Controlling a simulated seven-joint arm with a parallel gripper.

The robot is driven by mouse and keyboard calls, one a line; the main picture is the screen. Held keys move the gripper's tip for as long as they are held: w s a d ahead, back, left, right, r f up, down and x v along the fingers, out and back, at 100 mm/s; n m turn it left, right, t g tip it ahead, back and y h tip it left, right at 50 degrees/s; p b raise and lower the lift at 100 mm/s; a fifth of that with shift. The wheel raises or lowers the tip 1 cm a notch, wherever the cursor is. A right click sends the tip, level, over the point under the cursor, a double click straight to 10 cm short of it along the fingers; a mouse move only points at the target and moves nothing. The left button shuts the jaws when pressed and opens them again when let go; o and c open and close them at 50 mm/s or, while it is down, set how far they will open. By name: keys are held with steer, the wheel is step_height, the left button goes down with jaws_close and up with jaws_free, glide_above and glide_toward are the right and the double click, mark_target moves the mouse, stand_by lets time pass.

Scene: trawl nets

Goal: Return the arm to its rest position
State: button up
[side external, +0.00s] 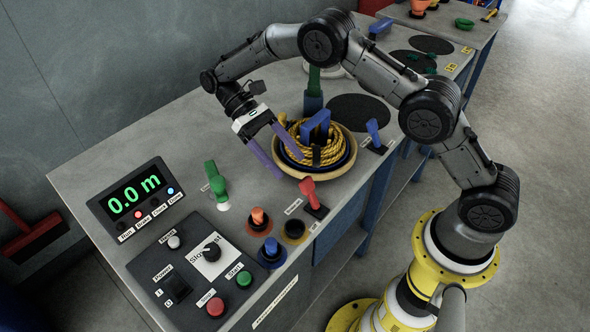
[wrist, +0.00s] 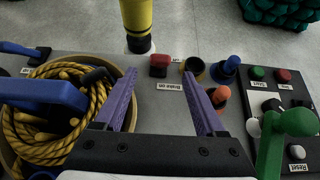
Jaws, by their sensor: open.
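My gripper (side external: 277,160) has two purple fingers. In the side external view they reach down over the bench, one left of the rope bowl and one in front of its blue handle. In the wrist view my gripper (wrist: 163,108) is open, with nothing between the fingers. A coil of yellow rope (side external: 296,152) lies in a round tan bowl (side external: 345,166) with a blue handle (side external: 318,124) standing over it. The coil also shows at left in the wrist view (wrist: 22,133). My arm arches over the bench from its yellow base at lower right.
A control panel (side external: 232,287) with knobs and buttons and a display (side external: 136,197) reading 0.0 m are at the bench's left end. A green lever (side external: 217,184), a red lever (side external: 309,192) and a blue lever (side external: 374,133) stand up around the bowl. Black round pads (side external: 357,112) lie behind.

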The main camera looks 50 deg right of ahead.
steer(key=shift+w+r, duration=0.35)
steer(key=shift+w, duration=0.2)
